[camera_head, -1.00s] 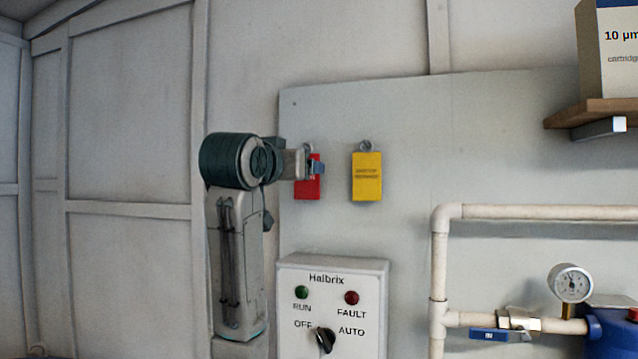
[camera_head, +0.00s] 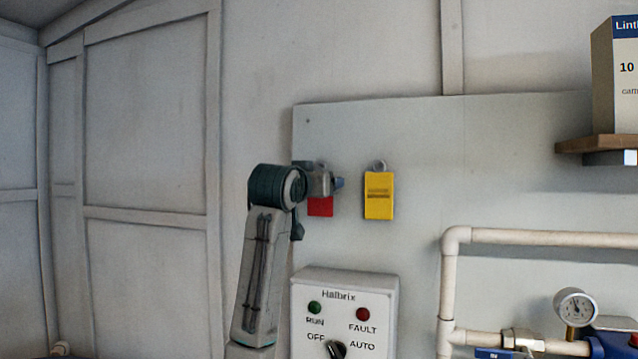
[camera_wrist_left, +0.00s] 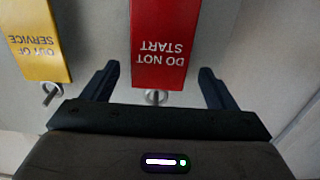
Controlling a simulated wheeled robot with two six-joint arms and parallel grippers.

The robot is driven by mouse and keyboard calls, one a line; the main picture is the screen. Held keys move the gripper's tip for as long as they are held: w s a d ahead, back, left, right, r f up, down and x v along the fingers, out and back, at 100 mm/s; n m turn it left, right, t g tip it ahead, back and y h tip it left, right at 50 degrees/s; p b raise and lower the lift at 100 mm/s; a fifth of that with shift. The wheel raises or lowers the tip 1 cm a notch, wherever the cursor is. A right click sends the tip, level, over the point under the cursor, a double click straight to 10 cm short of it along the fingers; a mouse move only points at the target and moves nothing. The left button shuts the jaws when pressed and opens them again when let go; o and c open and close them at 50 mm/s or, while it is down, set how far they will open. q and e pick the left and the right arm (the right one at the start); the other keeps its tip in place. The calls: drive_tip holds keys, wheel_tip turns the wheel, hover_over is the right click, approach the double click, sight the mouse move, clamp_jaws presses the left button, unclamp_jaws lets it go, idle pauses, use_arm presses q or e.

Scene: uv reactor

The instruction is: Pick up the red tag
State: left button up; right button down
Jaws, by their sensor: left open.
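The red tag (camera_head: 320,207) hangs on the grey board, left of the yellow tag (camera_head: 378,195). In the head view my left gripper (camera_head: 338,183) is in front of the red tag and hides its upper part. In the left wrist view the red tag (camera_wrist_left: 182,45) reads "DO NOT START" upside down, with its hook (camera_wrist_left: 156,97) at its lower edge in the picture. The open fingers of my left gripper (camera_wrist_left: 157,85) stand to either side of the hook end of the tag, with gaps on both sides. My right gripper is not in view.
The yellow "OUT OF SERVICE" tag (camera_wrist_left: 38,40) hangs close beside the left finger in the wrist view. Below is a white control box (camera_head: 345,318) with a knob. Pipes (camera_head: 540,238) and a shelf (camera_head: 600,143) are at the right.

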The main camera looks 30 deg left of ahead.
use_arm(q)
drive_tip(key=shift+w+f, duration=0.15)
drive_tip(key=shift+w, duration=0.3)
drive_tip(key=shift+s, duration=0.2)
drive_tip(key=c, duration=1.1)
drive_tip(key=shift+o, duration=0.2)
drive_tip(key=shift+w, duration=0.1)
drive_tip(key=b+v, duration=0.8)
drive_tip(key=v, duration=1)
drive_tip(key=shift+r, duration=0.4)
